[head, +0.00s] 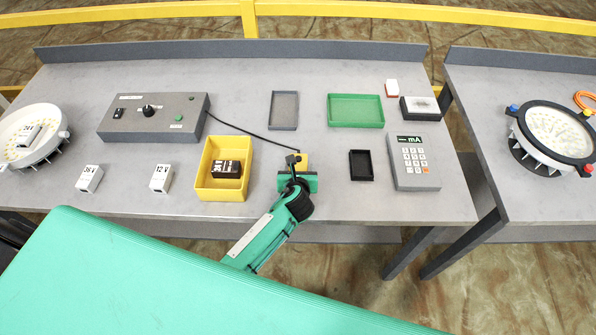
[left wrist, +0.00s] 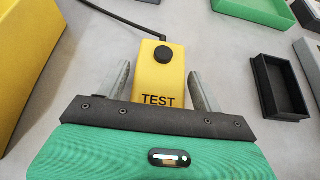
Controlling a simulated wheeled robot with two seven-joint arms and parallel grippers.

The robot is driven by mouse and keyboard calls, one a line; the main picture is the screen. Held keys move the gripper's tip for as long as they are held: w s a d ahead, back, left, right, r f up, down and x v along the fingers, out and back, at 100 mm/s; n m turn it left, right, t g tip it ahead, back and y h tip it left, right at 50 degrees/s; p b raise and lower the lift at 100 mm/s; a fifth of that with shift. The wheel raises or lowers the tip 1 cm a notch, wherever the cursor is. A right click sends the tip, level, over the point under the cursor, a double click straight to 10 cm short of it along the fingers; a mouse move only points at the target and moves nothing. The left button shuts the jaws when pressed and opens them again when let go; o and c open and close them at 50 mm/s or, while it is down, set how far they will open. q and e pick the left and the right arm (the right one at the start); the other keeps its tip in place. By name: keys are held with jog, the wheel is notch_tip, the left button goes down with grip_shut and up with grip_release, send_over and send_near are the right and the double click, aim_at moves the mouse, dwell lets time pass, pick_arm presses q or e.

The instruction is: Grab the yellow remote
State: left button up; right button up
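The yellow remote (left wrist: 158,78) is a small yellow box with a round black button and the word TEST, seen in the left wrist view. A black cable runs from its far end. In the head view only a bit of the remote (head: 304,158) shows, mostly hidden by my left gripper (head: 297,168). In the left wrist view the two fingers of my left gripper (left wrist: 160,88) stand open, one on each side of the remote, with narrow gaps visible. My right gripper is not in view.
A yellow bin (head: 205,190) with a dark block stands left of the gripper. A black tray (head: 361,165) and a keypad meter (head: 414,162) are to the right. A green tray (head: 356,110) and grey tray (head: 284,110) lie behind. The cable leads to a grey control box (head: 170,103).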

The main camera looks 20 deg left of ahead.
pick_arm(q)
jog(key=c, duration=0.7)
jog(key=shift+c, duration=0.8)
jog(key=shift+r, duration=0.15)
